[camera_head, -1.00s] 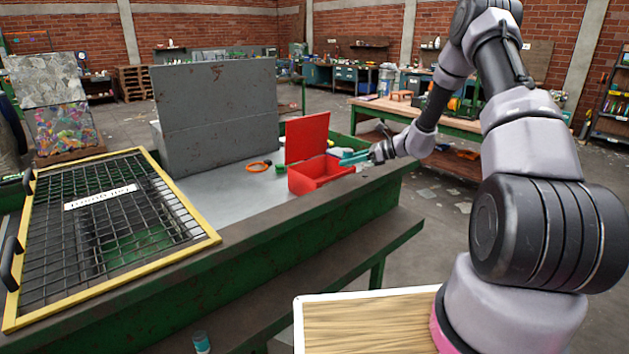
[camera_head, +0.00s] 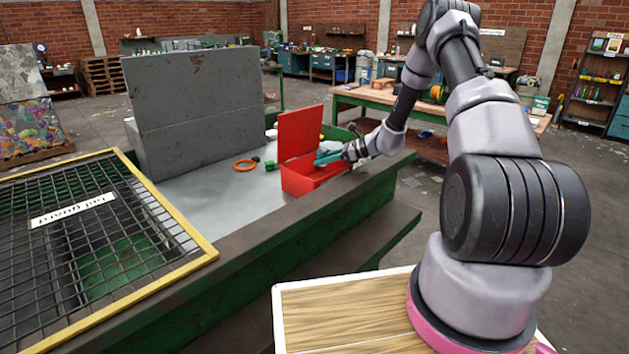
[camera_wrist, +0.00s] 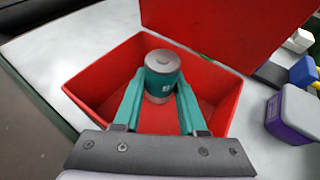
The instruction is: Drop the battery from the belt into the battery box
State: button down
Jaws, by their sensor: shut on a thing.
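The battery (camera_wrist: 161,80) is a teal cylinder with a grey top, held between the two teal fingers of my gripper (camera_wrist: 160,98) in the wrist view. My gripper is shut on it. In the wrist view the battery appears over the open red battery box (camera_wrist: 97,69), whose floor shows around it. In the head view the red box (camera_head: 300,181) stands on the belt table with its lid (camera_head: 301,131) raised. My gripper (camera_head: 326,158) reaches over the box from the right. The battery cannot be made out clearly in the head view.
An orange ring (camera_head: 245,165) and a small green item (camera_head: 270,165) lie left of the box. A purple and grey object (camera_wrist: 293,114) sits right of it in the wrist view. A grey housing (camera_head: 196,110) stands behind left. A yellow-framed mesh guard (camera_head: 198,258) is at the left.

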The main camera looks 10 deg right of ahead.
jog(key=shift+f, duration=0.75)
jog(key=shift+c, duration=1.9)
grip_release()
jog(key=shift+d, duration=0.1)
jog(key=v, duration=1)
jog(key=shift+s+d+r, duration=0.15)
jog(key=shift+s+d, duration=0.1)
